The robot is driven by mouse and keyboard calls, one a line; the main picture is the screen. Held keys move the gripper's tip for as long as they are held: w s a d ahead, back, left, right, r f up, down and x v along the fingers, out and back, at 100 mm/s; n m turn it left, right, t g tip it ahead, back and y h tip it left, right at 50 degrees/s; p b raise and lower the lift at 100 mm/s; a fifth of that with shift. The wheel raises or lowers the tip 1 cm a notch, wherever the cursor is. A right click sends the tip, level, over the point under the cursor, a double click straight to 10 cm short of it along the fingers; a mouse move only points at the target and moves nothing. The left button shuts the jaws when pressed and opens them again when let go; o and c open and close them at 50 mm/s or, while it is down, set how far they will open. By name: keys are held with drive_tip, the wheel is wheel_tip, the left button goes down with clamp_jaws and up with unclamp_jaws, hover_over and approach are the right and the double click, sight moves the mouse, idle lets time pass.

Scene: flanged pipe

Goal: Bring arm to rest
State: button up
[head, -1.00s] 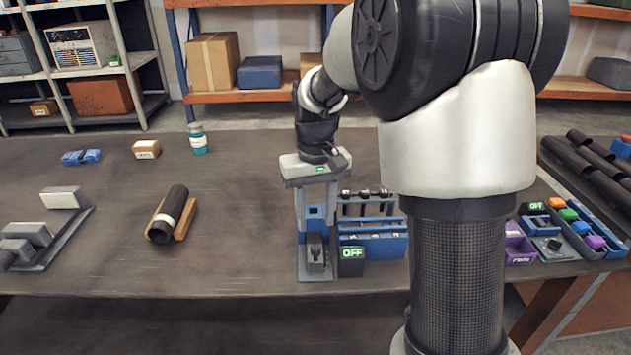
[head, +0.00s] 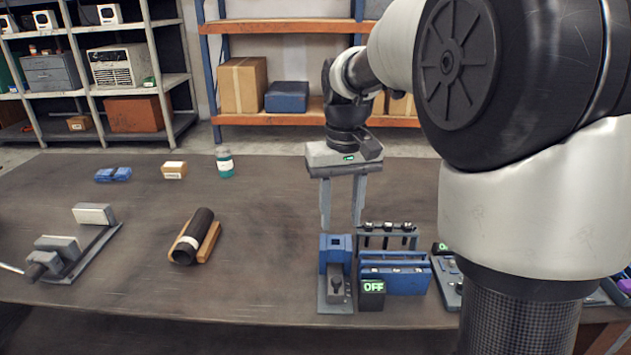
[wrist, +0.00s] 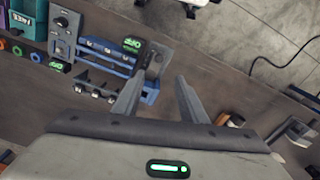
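My gripper (head: 342,226) points down in the head view, with its two grey fingers apart and nothing between them. It hangs above a blue block fixture (head: 336,262) on the workbench. My arm reaches forward and to the left from the right side of the head view and covers part of the bench.
The workbench (head: 120,200) holds a dark pipe (head: 198,228) on a wooden cradle, a blue rack (head: 395,275), an OFF display (head: 372,288), a grey clamp-like fixture (head: 60,253) and a teal bottle (head: 224,162). Shelves stand behind. The bench's middle left is mostly clear.

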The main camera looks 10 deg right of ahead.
drive_tip(key=s+r+t+p, duration=0.2)
drive_tip(key=s+r, duration=0.3)
drive_tip(key=s, duration=0.5)
drive_tip(key=s+r+t+p, duration=0.3)
drive_tip(key=s+r+p, duration=0.2)
drive_tip(key=s, duration=0.5)
drive_tip(key=shift+s+r+m, duration=0.2)
drive_tip(key=shift+r+m, duration=0.2)
drive_tip(key=shift+d, duration=0.1)
idle(0.5)
